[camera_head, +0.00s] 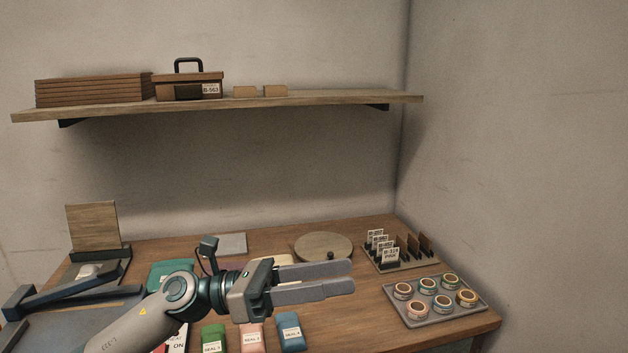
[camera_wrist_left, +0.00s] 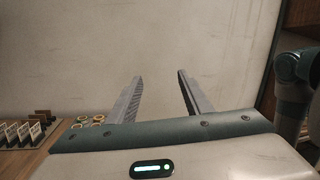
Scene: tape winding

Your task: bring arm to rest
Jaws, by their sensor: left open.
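My left gripper (camera_head: 350,278) reaches in from the left above the wooden table (camera_head: 350,325), its two grey fingers pointing right. The fingers are apart, with nothing between them. In the left wrist view the open fingers (camera_wrist_left: 160,82) stand against the bare wall, and part of one of my arms shows at the right edge. My right gripper is not in view. The arm and gripper hide part of the table's middle.
A grey tray (camera_head: 409,314) of tape rolls and a card rack (camera_head: 427,266) stand at the table's right. A round wooden disc (camera_head: 318,245) lies behind the gripper. Labelled packets (camera_head: 291,332) lie in front. A wall shelf (camera_head: 330,101) hangs above.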

